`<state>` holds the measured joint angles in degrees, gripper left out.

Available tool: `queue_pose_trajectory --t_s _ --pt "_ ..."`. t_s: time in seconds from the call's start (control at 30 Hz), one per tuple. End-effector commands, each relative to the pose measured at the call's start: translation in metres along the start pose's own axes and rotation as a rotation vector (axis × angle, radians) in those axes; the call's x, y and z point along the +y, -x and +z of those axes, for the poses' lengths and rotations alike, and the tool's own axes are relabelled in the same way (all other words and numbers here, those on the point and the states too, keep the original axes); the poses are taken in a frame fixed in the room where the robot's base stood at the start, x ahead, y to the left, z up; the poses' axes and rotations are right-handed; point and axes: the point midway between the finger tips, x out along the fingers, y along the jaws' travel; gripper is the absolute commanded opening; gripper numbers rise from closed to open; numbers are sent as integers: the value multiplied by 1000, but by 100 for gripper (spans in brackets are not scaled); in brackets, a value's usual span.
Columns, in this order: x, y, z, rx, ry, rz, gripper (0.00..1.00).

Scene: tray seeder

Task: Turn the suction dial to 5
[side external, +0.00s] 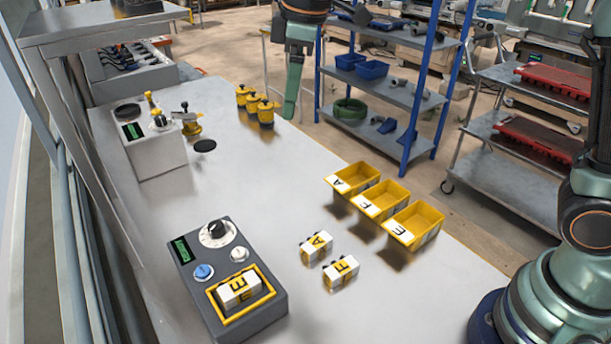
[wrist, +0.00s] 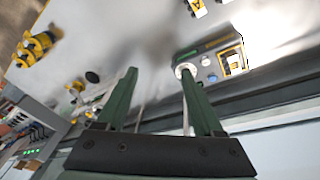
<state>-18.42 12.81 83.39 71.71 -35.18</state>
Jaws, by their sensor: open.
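A black dial knob on a white round scale (side external: 217,232) sits on the dark grey console (side external: 262,309) at the front left; its numbers are too small to read. It also shows small in the wrist view (wrist: 184,70), partly behind a fingertip. My gripper (side external: 289,112) hangs high over the back of the table, well away from the console. In the wrist view its two green fingers (wrist: 158,72) stand apart with nothing between them.
The console also has a green display (side external: 181,250), a blue button (side external: 203,272), a white button (side external: 239,254) and a lettered block (side external: 239,289) in a yellow frame. A lighter box (side external: 155,158) stands behind. Yellow bins (side external: 412,230) and two blocks (side external: 316,245) are to the right.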

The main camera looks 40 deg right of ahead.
Motion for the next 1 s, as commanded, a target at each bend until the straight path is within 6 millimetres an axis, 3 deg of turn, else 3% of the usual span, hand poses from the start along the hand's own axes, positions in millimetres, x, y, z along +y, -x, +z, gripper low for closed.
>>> queue_pose_trajectory --t_s 0.03,0.2,0.43,0.7,0.87,1.0 --pt "-3 -11 -17 -16 64 -18 69" --pt "-19 -43 -63 -56 279 -69 69" --pt "-53 -92 -109 -102 551 -139 69" --pt "-78 -122 -126 -122 703 -177 69" --pt "-80 -132 -125 -125 711 -181 69" --pt "-83 -153 -121 -126 710 -182 69"
